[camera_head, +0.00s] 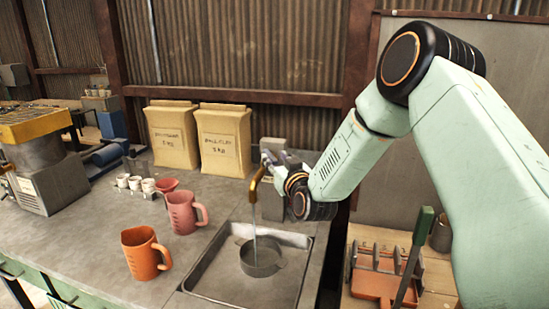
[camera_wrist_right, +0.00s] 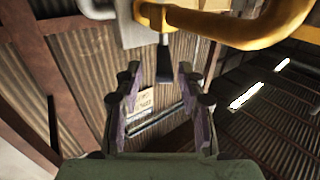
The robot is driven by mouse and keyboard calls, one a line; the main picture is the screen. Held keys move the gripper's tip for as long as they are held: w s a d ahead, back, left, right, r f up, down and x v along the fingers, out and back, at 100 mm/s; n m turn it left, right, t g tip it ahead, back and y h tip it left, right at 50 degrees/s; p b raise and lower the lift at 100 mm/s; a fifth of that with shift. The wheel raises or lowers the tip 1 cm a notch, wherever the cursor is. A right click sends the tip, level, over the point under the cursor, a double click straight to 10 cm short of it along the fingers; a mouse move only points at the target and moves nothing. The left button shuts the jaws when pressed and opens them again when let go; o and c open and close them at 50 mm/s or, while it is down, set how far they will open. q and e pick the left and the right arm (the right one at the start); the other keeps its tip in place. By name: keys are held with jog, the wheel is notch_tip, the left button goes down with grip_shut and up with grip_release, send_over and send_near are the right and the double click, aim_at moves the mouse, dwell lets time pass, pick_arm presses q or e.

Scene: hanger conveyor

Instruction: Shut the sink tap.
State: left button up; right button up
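The brass tap (camera_head: 256,184) curves over the sink (camera_head: 308,268), and a thin stream of water (camera_head: 254,224) runs from it into a grey metal pot (camera_head: 262,262) standing in the basin. My right gripper (camera_head: 277,158) is close behind the tap, partly hidden by the tap and my wrist. In the right wrist view, my right gripper (camera_wrist_right: 159,72) is open, its two fingers apart. A dark lever (camera_wrist_right: 163,60) by the yellow tap pipe (camera_wrist_right: 230,28) lies between the fingertips in the picture; I cannot tell whether they touch it. My left gripper is out of view.
An orange jug (camera_head: 140,254) and a pink jug (camera_head: 183,212) stand left of the sink. Several small white cups (camera_head: 134,183) and two paper sacks (camera_head: 222,142) are behind. A rack with a green-handled tool (camera_head: 415,245) is at right. The front left counter is clear.

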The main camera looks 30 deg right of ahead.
jog(key=shift+w+a+f, duration=0.15)
jog(key=shift+w, duration=0.9)
jog(key=shift+s+d, duration=0.25)
jog(key=shift+s, duration=0.05)
jog(key=shift+c, duration=1)
jog(key=shift+w+a, duration=0.2)
jog(key=c, duration=0.4)
jog(key=shift+d, duration=0.15)
grip_shut()
